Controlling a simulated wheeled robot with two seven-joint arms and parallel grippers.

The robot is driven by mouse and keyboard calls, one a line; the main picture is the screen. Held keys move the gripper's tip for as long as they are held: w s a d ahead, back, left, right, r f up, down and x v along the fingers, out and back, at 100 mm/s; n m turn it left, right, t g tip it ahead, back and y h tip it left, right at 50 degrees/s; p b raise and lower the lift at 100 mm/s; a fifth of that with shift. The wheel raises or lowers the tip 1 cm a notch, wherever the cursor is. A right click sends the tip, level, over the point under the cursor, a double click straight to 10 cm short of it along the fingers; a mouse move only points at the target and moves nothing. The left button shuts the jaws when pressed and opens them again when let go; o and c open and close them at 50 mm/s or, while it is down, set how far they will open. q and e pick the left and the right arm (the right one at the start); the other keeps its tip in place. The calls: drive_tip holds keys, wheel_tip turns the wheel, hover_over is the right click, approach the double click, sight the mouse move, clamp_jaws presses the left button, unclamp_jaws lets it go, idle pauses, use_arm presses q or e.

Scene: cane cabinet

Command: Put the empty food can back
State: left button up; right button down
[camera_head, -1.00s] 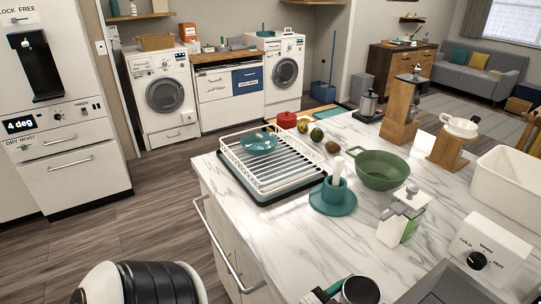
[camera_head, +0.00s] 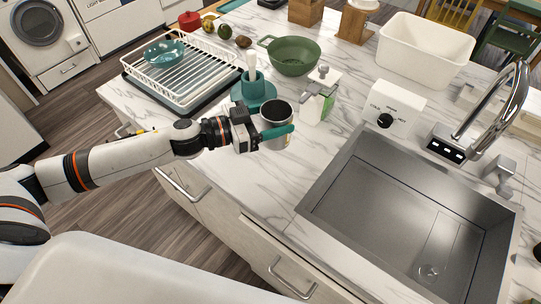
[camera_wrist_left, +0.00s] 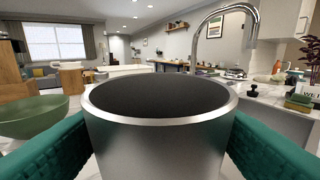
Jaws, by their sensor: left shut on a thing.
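The empty food can (camera_head: 275,113) is a grey metal cylinder, upright with its open top up and dark inside. It also fills the middle of the left wrist view (camera_wrist_left: 160,140). My left gripper (camera_head: 277,132) has green fingers on both sides of the can and is shut on it. The can is over the marble counter, left of the sink; I cannot tell whether its bottom touches the counter. My right gripper is not in view.
A steel sink (camera_head: 330,200) with a tall faucet (camera_head: 492,100) is to the right. A dish rack (camera_head: 180,80) stands at left.

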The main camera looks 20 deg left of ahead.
use_arm(q)
drive_tip(key=f, duration=0.3)
drive_tip(key=a+f, duration=0.1)
drive_tip(key=f, duration=0.1)
drive_tip(key=shift+w+f, duration=0.1)
drive_tip(key=shift+w, duration=0.25)
wheel_tip(320, 180, down, 4)
drive_tip(key=shift+a+f, duration=0.1)
drive_tip(key=shift+f, duration=0.05)
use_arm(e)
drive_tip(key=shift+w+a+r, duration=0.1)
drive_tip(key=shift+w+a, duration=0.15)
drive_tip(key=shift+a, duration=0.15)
use_arm(q)
drive_tip(key=shift+f, duration=0.15)
drive_tip(key=o, duration=1)
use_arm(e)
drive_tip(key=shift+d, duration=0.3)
